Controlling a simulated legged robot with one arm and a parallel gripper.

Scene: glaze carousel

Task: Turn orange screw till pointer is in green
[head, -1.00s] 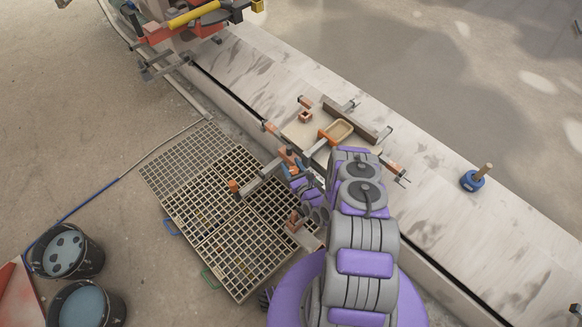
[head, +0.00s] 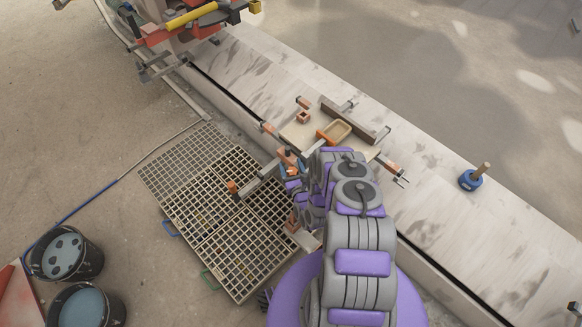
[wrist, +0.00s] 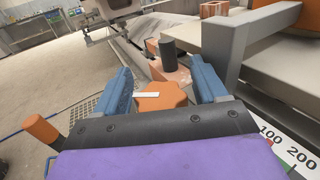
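The orange screw head (wrist: 165,97) is a lobed knob with a white bar on its top, in the middle of the wrist view. My gripper (wrist: 165,88) has its two blue fingers apart, one on each side of the knob. A gap shows at the right finger; I cannot tell whether the left one touches. In the head view my gripper (head: 291,169) is beside the clamp frame, and the screw is hard to make out there. A white scale plate (wrist: 288,143) marked 100 and 200 shows at the lower right of the wrist view. The pointer and most of the scale are hidden.
A dark post (wrist: 168,53) stands just behind the knob, and a grey beam (wrist: 228,50) rises to its right. An orange-tipped handle (wrist: 42,130) is at left. Floor grating (head: 235,250), buckets (head: 66,253) and a blue mallet (head: 470,180) lie around.

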